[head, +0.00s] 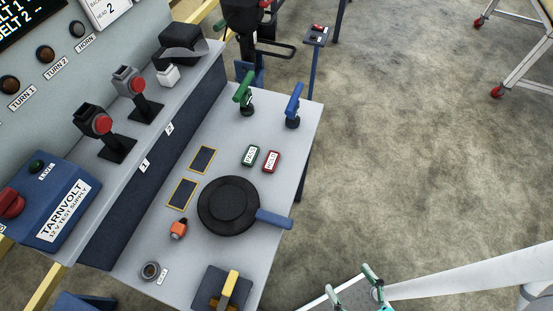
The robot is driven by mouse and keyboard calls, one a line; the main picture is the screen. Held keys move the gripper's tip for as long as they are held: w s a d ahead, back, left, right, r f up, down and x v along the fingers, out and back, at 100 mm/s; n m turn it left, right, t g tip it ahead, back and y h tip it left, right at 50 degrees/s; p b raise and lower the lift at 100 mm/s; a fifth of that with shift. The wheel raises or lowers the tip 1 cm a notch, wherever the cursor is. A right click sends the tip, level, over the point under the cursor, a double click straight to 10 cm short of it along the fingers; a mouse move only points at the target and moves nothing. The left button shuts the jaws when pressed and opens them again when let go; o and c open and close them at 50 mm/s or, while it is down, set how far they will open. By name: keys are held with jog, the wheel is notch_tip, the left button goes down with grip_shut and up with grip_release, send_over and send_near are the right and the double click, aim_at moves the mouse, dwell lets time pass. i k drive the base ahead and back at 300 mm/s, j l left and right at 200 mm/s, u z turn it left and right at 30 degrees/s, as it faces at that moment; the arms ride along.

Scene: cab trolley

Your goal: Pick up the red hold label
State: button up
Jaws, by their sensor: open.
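The red hold label (271,161) is a small red block with a white face. It lies on the grey bench top, near the right edge, just right of a similar green label (250,155). A narrow gap seems to separate the two. The lower part of the gripper is cut off by the picture edge.
A black round turntable (228,205) with a blue handle sits below the labels. Green (244,90) and blue (293,107) upright handled tools stand above them.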

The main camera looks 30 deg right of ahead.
aim_at(270, 165)
jog(key=l+z, duration=0.35)
jog(key=k+l+z, duration=0.1)
jog(key=l+z, duration=0.3)
